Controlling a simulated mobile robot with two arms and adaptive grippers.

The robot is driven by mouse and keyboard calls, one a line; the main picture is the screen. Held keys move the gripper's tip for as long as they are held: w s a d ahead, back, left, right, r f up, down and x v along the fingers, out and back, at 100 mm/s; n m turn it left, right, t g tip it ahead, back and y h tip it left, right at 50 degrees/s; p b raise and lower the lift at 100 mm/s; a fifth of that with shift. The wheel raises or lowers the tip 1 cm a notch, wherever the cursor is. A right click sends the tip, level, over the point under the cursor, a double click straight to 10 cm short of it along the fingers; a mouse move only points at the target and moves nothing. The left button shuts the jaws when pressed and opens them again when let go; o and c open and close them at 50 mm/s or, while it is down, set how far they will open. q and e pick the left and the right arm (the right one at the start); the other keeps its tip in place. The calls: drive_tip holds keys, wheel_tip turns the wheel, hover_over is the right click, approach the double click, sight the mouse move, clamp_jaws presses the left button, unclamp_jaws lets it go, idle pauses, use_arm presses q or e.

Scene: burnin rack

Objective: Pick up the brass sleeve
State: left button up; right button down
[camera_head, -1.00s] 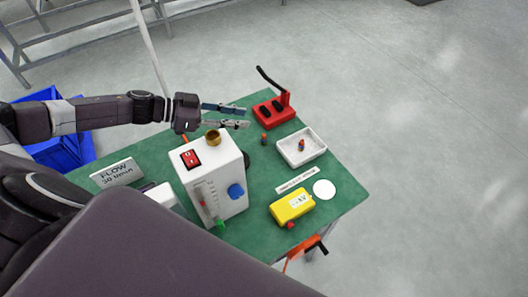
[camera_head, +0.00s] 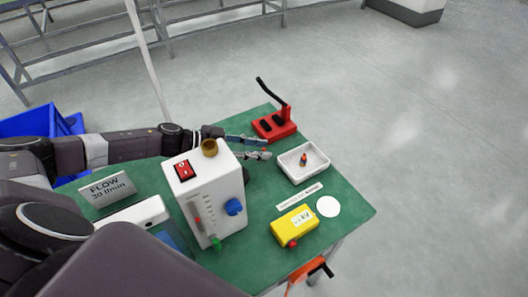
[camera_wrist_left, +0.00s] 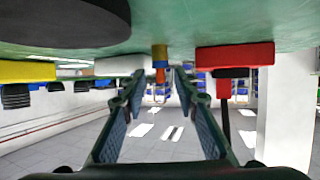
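A brass-coloured ring or cup (camera_head: 209,148) sits on top of the white flow unit (camera_head: 207,205). A small upright part stands on the green table beyond my left fingertips; in the wrist view this part (camera_wrist_left: 160,53) shows a brass-coloured section against the table, then blue, then orange. I cannot tell which of the two is the brass sleeve. My left gripper (camera_head: 267,148) is low over the table behind the flow unit, its fingers apart around the line to the small part. In the left wrist view the fingers are open and empty. My right gripper is not in view.
A white tray (camera_head: 291,174) with a small coloured part (camera_head: 303,159) stands right of my left gripper. A red stand with a black lever (camera_head: 275,127) is behind it. A yellow box (camera_head: 296,227) and white disc (camera_head: 328,206) are nearer the front right.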

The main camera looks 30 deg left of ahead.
use_arm(q)
drive_tip(key=shift+x, duration=0.85)
drive_tip(key=shift+a+f, duration=0.1)
drive_tip(key=shift+c, duration=0.2)
clamp_jaws()
